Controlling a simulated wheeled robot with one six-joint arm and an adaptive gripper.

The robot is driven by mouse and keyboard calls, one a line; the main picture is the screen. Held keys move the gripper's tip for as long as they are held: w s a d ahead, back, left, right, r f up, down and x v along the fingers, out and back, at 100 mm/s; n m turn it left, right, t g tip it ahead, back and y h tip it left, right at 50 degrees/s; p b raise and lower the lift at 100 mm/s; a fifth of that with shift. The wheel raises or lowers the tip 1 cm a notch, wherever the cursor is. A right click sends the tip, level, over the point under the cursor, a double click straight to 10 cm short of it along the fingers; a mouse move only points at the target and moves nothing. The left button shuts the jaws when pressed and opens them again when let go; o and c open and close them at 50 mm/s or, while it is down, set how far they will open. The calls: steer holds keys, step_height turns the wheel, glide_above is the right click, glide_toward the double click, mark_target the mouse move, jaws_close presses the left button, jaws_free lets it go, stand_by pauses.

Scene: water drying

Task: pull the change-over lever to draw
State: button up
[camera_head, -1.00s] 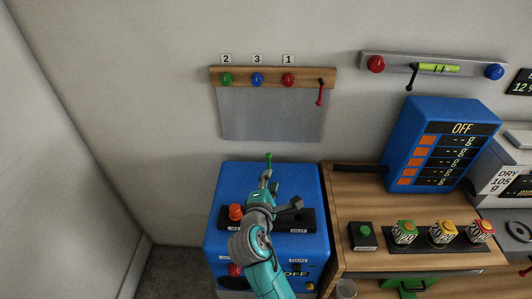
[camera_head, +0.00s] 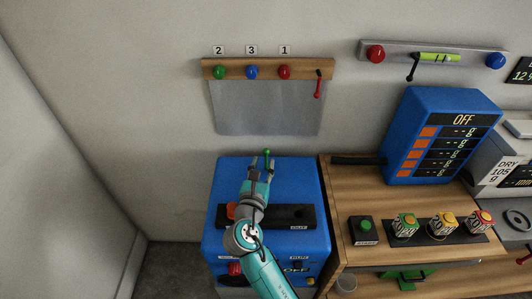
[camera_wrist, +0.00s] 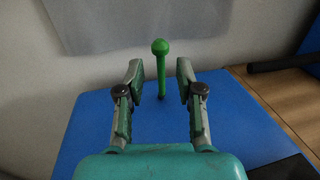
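A thin green lever with a round green knob (camera_head: 266,153) stands upright at the back of the blue machine (camera_head: 309,185). I take it for the change-over lever; no label on it is legible. In the wrist view the lever (camera_wrist: 161,72) shows in the gap between my fingertips, with clear space on both sides. My gripper (camera_head: 261,172) is open, and its fingers also show in the wrist view (camera_wrist: 159,70). I cannot tell whether the lever is between the tips or just beyond them. My arm hides part of the machine's top.
An orange-red knob (camera_head: 232,210) sits left of my gripper on the dark panel (camera_head: 294,216). A wooden bench (camera_head: 338,213) with a green button (camera_head: 365,225) stands to the right. A wall rail (camera_head: 267,69) with coloured knobs and a grey sheet (camera_head: 266,107) are behind.

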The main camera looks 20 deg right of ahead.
mark_target(266, 155)
steer(key=shift+x, duration=2.7)
steer(key=shift+c, duration=0.2)
jaws_close()
